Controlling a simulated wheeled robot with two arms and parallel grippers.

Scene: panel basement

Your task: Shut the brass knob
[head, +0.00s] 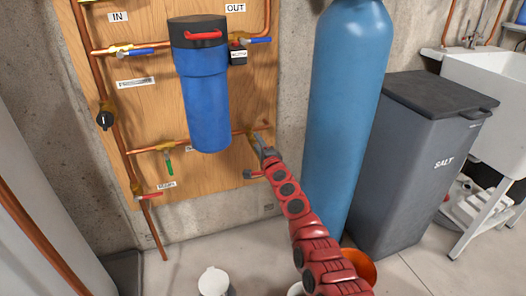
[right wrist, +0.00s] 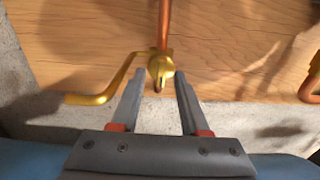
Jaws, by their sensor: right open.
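The brass knob (right wrist: 161,69) sits at the end of a copper pipe on the wooden board, with a curved brass spout going off to the left in the right wrist view. My right gripper (right wrist: 160,82) is open, with one fingertip on each side of the knob and visible gaps between. In the head view my right gripper (head: 261,144) is at the lower right of the board and mostly covers the knob. Whether the fingertips reach past the knob in depth is hard to tell. My left gripper is not in view.
A blue filter housing (head: 205,95) hangs on the board to the left of the gripper. Lever valves with blue (head: 141,51), green (head: 169,167) and red handles sit on the copper pipes. A tall blue tank (head: 347,100) stands close on the right, beside a grey salt bin (head: 415,165).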

